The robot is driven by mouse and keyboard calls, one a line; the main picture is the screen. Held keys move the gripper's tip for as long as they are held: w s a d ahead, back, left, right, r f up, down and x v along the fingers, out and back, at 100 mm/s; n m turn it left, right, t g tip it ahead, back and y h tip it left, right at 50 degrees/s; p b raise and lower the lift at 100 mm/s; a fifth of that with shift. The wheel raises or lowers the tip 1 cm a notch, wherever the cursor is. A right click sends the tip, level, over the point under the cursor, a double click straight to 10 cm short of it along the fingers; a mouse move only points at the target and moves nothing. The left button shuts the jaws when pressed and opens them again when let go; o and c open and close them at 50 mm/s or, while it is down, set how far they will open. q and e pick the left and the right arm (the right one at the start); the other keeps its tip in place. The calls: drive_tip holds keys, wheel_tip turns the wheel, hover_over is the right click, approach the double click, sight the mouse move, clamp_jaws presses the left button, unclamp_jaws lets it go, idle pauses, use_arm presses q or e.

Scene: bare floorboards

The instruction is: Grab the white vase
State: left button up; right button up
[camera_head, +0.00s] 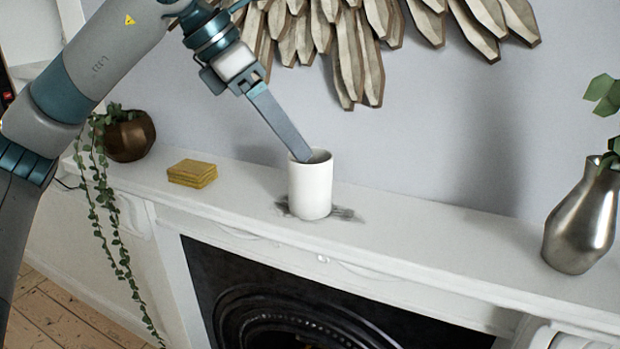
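The white vase (311,190) stands upright on the white mantel shelf (420,235), near the middle of the view. My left gripper (301,153) comes down from the upper left at a slant. Its fingertip end is at the vase's open top and seems to reach just inside the rim. I see the fingers from the side as one grey bar, so the gap between them is hidden. Whether they press on the vase wall cannot be seen. My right gripper is not in view.
A yellow block or stack (192,173) and a bronze pot (130,137) with a trailing plant stand to the left. A silver vase (582,225) with leaves stands at the right. Wooden wall decor (350,50) hangs above. The shelf's front edge drops to a black fireplace (300,310).

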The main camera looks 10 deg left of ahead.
sight(309, 164)
use_arm(q)
drive_tip(key=p+x, duration=0.2)
drive_tip(key=x, duration=0.5)
drive_tip(key=shift+w+d+f, duration=0.15)
drive_tip(key=shift+d+f, duration=0.1)
drive_tip(key=shift+f, duration=0.2)
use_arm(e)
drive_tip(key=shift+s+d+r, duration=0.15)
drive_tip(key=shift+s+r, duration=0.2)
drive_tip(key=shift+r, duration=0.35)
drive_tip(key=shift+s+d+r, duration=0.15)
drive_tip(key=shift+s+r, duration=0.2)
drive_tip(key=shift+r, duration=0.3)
use_arm(q)
drive_tip(key=shift+p, duration=0.3)
drive_tip(key=shift+w+d+f+p, duration=0.15)
drive_tip(key=shift+w+f+p, duration=0.1)
drive_tip(key=shift+f+p, duration=0.4)
drive_tip(key=p+x, duration=0.2)
drive_tip(key=shift+w+f, duration=0.2)
drive_tip(key=shift+f, duration=0.1)
drive_tip(key=shift+w+d+f, duration=0.15)
drive_tip(key=shift+d+f, duration=0.15)
drive_tip(key=shift+f, duration=0.2)
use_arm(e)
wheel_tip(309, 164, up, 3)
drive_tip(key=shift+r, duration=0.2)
use_arm(q)
drive_tip(key=c, duration=1.4)
